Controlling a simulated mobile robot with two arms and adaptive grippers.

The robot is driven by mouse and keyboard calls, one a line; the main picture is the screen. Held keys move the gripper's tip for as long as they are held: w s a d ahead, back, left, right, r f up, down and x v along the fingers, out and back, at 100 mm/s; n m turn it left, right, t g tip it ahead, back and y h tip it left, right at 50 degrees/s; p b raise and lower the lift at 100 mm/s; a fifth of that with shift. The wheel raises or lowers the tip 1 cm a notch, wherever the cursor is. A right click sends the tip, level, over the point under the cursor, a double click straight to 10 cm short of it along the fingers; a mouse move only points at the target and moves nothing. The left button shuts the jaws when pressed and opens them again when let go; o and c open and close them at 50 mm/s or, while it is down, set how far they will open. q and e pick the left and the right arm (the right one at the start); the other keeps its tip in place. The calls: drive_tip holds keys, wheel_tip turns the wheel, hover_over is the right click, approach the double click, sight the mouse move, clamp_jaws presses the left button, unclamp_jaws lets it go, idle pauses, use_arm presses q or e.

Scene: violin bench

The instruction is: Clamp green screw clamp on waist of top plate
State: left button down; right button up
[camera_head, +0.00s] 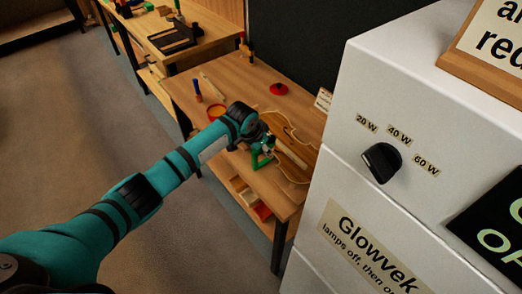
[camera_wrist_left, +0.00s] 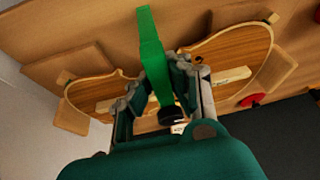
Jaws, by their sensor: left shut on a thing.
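My left gripper (camera_wrist_left: 163,84) is shut on the green screw clamp (camera_wrist_left: 152,45), with a green finger pad on either side of it. The clamp's black knob (camera_wrist_left: 171,115) is towards my palm. The wooden top plate (camera_wrist_left: 232,52) lies beyond, one bout on each side of the clamp, so the clamp is in front of the waist. I cannot tell whether it touches the plate, and the fingers hide part of the waist. In the head view the clamp (camera_head: 258,160) hangs at my left gripper (camera_head: 265,146) over the bench, beside the plate (camera_head: 280,125). My right gripper is out of view.
The bench (camera_head: 228,75) also holds a red disc-shaped thing (camera_head: 278,89) and a small orange pot (camera_head: 216,112). A white cabinet (camera_head: 335,180) with a black knob stands close on the right. A second bench (camera_head: 150,42) is farther back. Open floor lies left.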

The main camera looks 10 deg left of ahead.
sight(272, 142)
use_arm(q)
drive_tip(key=shift+w+d+b, duration=1.35)
drive_tip(key=shift+w+b, duration=0.25)
drive_tip(key=shift+w, duration=0.05)
drive_tip(key=c, duration=1.2)
unclamp_jaws()
drive_tip(key=shift+a+r, duration=0.1)
drive_tip(key=shift+r, duration=0.05)
drive_tip(key=v, duration=1.1)
drive_tip(key=shift+s+r, duration=0.3)
